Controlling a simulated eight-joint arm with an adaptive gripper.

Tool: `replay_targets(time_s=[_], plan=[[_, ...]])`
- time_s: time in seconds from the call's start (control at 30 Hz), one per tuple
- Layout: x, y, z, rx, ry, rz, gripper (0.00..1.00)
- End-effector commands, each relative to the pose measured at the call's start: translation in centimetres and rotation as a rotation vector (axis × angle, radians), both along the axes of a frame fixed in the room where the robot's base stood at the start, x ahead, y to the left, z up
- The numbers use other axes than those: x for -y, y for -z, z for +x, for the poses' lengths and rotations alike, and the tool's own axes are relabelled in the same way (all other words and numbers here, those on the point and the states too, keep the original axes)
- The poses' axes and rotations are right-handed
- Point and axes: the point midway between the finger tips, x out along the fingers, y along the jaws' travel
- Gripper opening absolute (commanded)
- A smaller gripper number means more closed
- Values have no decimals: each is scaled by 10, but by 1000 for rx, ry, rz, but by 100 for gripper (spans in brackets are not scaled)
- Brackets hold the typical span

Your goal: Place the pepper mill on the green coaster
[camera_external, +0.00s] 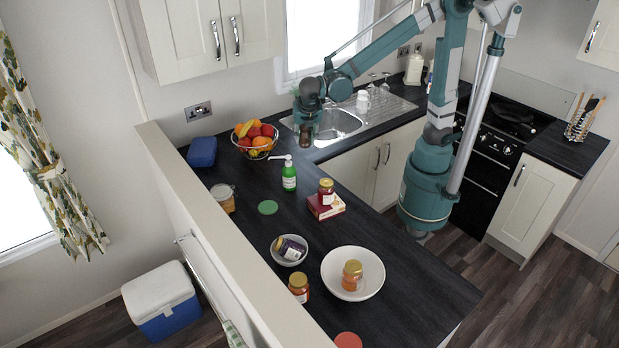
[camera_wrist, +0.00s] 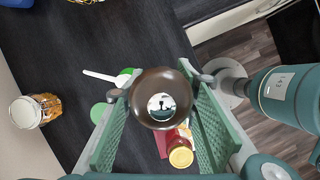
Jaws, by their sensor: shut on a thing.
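My gripper (camera_external: 306,118) is shut on the brown pepper mill (camera_external: 307,139) and holds it up in the air, near the sink end of the dark worktop. In the wrist view the pepper mill (camera_wrist: 147,80) is seen from its top end, with a shiny silver knob, between the two green finger pads of my gripper (camera_wrist: 160,105). The green coaster (camera_external: 268,207) lies flat and bare on the worktop, to the left of and below the gripper in the picture. In the wrist view the coaster (camera_wrist: 99,112) is partly hidden by the left finger.
A green soap bottle (camera_external: 289,176) stands between the coaster and the gripper. A jar on a red box (camera_external: 324,208), a fruit basket (camera_external: 256,148), a tan-lidded jar (camera_external: 222,198), a small bowl (camera_external: 289,250) and a white bowl (camera_external: 353,273) stand around. A low wall (camera_external: 220,235) edges the worktop.

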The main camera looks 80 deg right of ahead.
Motion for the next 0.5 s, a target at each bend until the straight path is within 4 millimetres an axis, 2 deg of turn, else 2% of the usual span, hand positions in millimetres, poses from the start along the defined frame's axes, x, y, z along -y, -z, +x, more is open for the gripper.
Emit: replay_targets(time_s=[0.1,0.5], plan=[[-22,-2,21,0,-34,0,15],[-92,-2,83,0,-137,0,15]])
